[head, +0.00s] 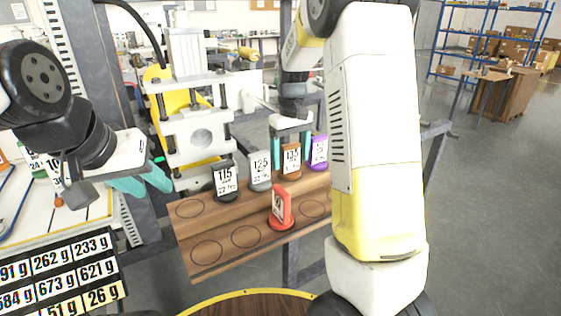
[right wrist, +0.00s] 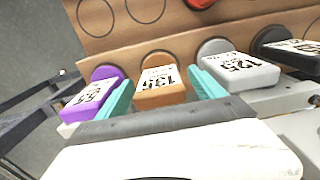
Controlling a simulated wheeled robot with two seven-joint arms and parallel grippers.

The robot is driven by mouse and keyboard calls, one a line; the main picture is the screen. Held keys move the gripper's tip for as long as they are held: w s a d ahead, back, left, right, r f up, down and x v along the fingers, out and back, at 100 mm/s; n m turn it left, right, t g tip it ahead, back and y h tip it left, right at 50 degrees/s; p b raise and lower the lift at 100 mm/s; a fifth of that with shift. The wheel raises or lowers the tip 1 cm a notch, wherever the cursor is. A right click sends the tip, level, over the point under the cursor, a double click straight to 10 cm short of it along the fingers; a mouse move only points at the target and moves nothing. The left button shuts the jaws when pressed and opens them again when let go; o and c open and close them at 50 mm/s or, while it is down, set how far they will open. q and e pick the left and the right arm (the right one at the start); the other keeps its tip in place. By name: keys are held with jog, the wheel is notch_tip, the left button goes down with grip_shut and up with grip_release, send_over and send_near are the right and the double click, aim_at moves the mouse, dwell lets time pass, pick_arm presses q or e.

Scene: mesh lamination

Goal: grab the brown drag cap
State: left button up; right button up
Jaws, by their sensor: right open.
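The brown drag cap (head: 291,158), marked with a number label, stands upright on the wooden board (head: 219,247) in its back row. It also shows in the right wrist view (right wrist: 160,92). My right gripper (head: 291,145) is open, with its teal fingers on either side of the brown cap. In the right wrist view the fingers (right wrist: 163,93) flank the cap, and I cannot tell whether they touch it. My left gripper (head: 141,181) looks open and empty, off to the left of the board.
A purple cap (head: 319,152) and a grey cap (head: 260,171) flank the brown one closely. A black cap (head: 225,181) stands further left, and a red cap (head: 281,207) in the front row. A press machine (head: 199,135) stands behind. Several marked circles on the board are empty.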

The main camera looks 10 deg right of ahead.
grip_shut()
dwell(0.3)
jog(key=shift+r, duration=0.1)
